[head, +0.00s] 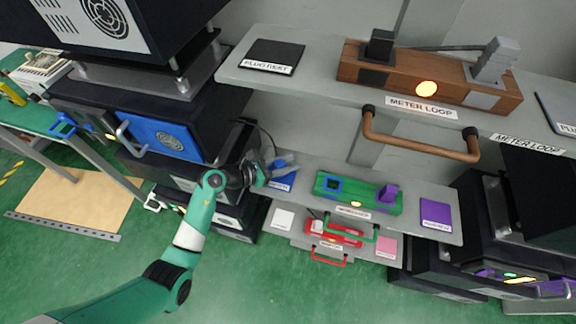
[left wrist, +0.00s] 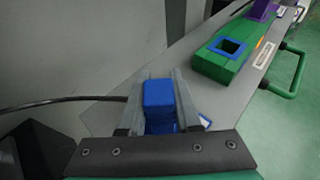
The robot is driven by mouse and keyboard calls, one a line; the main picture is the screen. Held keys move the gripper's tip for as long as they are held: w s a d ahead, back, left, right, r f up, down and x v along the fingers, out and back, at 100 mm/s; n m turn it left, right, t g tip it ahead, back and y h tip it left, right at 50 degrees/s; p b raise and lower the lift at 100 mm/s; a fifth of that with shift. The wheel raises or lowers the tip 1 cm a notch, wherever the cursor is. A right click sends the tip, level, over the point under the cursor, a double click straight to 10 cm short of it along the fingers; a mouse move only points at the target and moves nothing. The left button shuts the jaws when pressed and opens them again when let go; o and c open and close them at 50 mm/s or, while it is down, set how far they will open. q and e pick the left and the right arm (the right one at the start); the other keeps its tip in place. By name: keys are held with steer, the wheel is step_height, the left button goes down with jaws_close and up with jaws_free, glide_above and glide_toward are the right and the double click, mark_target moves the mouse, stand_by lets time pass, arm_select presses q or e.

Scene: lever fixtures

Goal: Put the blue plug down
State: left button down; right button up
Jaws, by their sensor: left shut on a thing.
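My left gripper (head: 279,163) is shut on the blue plug (left wrist: 159,98), which stands between the two fingers in the left wrist view. In the head view the gripper is over the blue pad (head: 282,183) at the left end of the middle shelf, and the plug is mostly hidden. I cannot tell whether the plug touches the pad. The green block (head: 352,198) to the right has a blue-rimmed square socket (head: 333,185), which looks empty in the left wrist view (left wrist: 228,46). A purple plug (head: 388,194) stands at its other end. My right gripper is not in view.
A grey upper shelf (head: 330,93) carries a wooden block (head: 428,78) with a copper handle (head: 420,147). Below are a red block (head: 333,235) with a white pad and a pink pad. A purple pad (head: 435,212) lies right. A black cable (left wrist: 60,103) runs to the plug.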

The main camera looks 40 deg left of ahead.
arm_select(q)
steer(key=shift+w, duration=0.1)
steer(key=c, duration=1.1)
jaws_free()
steer(key=shift+f, duration=0.1)
steer(key=o, duration=0.5)
steer(key=shift+r, duration=0.25)
steer(key=p+v, duration=0.4)
steer(key=v, duration=0.7)
steer(key=shift+a, duration=0.15)
steer(key=shift+s+r, duration=0.1)
steer(key=shift+s, duration=0.4)
